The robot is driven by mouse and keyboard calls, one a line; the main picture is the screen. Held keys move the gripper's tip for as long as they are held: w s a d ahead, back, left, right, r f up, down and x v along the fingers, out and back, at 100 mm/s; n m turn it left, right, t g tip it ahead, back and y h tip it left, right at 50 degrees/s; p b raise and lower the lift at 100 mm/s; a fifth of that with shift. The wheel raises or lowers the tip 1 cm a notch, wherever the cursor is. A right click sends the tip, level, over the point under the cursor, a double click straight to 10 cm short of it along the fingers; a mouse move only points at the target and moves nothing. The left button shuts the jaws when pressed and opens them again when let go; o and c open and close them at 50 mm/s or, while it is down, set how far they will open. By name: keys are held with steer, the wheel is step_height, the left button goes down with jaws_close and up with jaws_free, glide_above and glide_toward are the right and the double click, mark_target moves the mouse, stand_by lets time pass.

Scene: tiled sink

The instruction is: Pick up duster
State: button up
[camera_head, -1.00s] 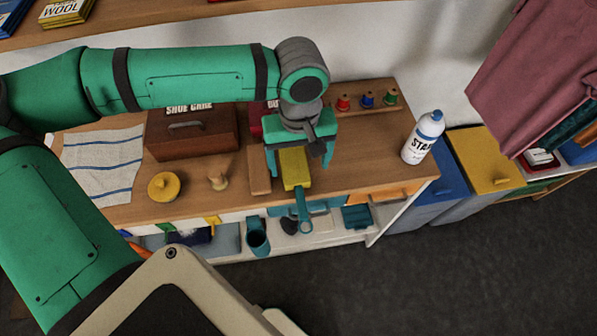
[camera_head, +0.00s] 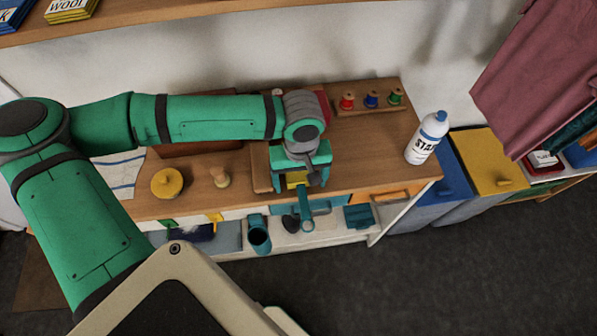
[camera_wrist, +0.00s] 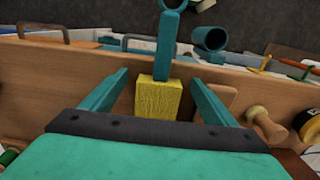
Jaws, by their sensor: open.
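The duster has a yellow block-shaped head (camera_wrist: 158,97) and a teal handle (camera_head: 306,212) that sticks out past the front edge of the wooden counter. In the wrist view the head lies on the counter between the two teal fingers of my gripper (camera_wrist: 158,88), with a gap on each side. The handle (camera_wrist: 169,45) points away from the palm. In the head view my gripper (camera_head: 299,178) is over the duster and hides much of the yellow head. The gripper is open and holds nothing.
A wooden block (camera_head: 261,168) lies close on the left of the duster. A spray bottle (camera_head: 426,138) and a spool rack (camera_head: 367,107) are to the right.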

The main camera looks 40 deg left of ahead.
steer(key=c, duration=1.2)
steer(key=shift+c, duration=0.2)
steer(key=shift+r, duration=0.1)
